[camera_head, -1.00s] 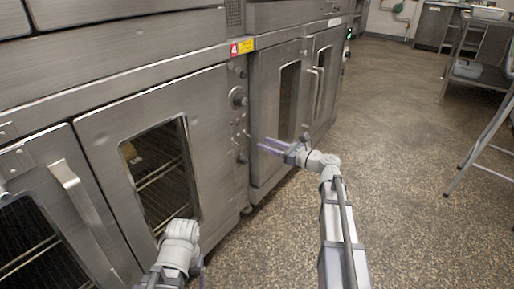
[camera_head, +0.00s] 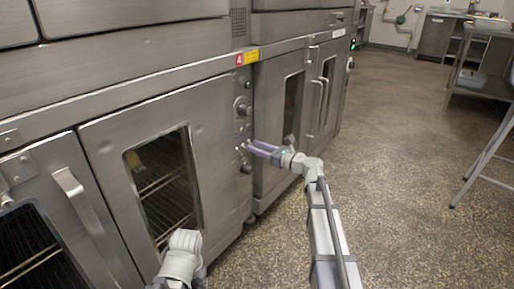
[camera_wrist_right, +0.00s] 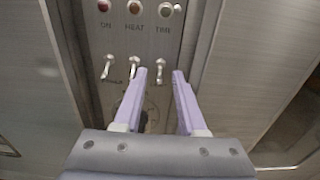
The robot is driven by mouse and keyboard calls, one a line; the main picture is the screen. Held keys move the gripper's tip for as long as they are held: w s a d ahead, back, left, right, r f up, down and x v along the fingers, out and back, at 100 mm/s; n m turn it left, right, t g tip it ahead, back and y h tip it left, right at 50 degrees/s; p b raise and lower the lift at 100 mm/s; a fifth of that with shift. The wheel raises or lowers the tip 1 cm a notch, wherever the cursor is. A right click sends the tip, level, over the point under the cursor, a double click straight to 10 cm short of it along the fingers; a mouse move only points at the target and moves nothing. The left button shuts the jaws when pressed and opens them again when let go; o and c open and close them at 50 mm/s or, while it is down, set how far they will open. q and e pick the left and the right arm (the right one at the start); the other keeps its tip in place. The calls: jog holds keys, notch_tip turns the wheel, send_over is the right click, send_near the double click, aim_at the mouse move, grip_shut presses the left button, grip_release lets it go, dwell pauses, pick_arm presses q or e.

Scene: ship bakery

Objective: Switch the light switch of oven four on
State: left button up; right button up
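Oven four has a red tag with a 4 (camera_head: 240,59) above its narrow steel control panel (camera_head: 241,92). In the right wrist view the panel shows three toggle switches in a row: a left one (camera_wrist_right: 108,67), a middle one (camera_wrist_right: 133,66) and a right one (camera_wrist_right: 159,70). The small lettering under them is not readable. My right gripper (camera_head: 249,146) is at the panel, fingers pointing at it. In the wrist view its purple fingers (camera_wrist_right: 159,75) are open, with the right switch showing between their tips. Contact cannot be told. My left gripper is not visible.
Indicator lamps (camera_wrist_right: 134,7) marked ON, HEAT and a third label sit above the switches. A round knob (camera_head: 242,106) is higher on the panel. Oven doors with windows (camera_head: 165,180) flank it. The speckled floor (camera_head: 420,170) is open to the right, with a metal table (camera_head: 480,88) beyond.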

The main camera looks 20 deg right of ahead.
jog(key=shift+c, duration=0.2)
grip_shut()
dwell(0.4)
